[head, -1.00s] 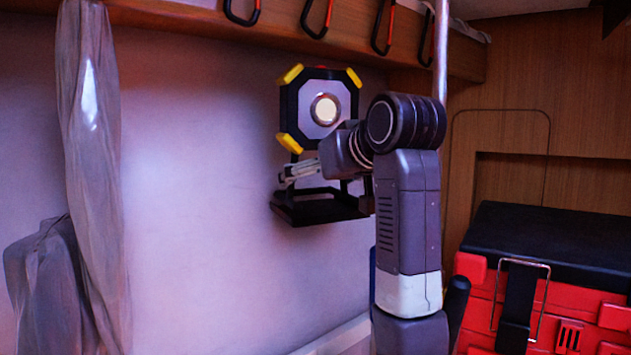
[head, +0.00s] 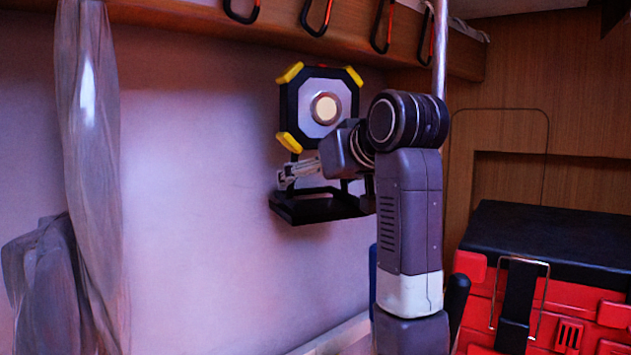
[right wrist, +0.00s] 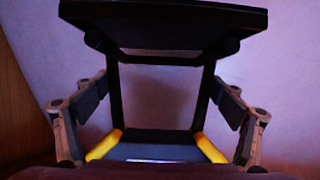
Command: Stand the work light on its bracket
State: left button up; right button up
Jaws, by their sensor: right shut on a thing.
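The work light (head: 305,125) is a black eight-sided frame with yellow corners, a grey face and a bright round lens. My right gripper (head: 300,172) is shut on the light's lower black frame, below the lamp head. In the right wrist view, the fingers of the gripper (right wrist: 160,100) sit on both sides of that frame, with the light's yellow corners (right wrist: 105,144) at the bottom and the dark flat bracket (right wrist: 165,17) at the top. My left gripper is out of view.
A wooden rail (head: 180,18) with several black hooks (head: 318,17) runs above the light. A grey plastic-like cover (head: 90,180) hangs at the left. A red case with a black lid (head: 560,235) stands at the lower right. The wall left of the light is clear.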

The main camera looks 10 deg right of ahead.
jog(key=shift+f+b, duration=0.35)
dwell(0.3)
jog(key=o, duration=1.9)
jog(key=shift+s, duration=0.2)
jog(key=shift+f, duration=0.3)
jog(key=v, duration=1.2)
jog(key=shift+r, duration=0.3)
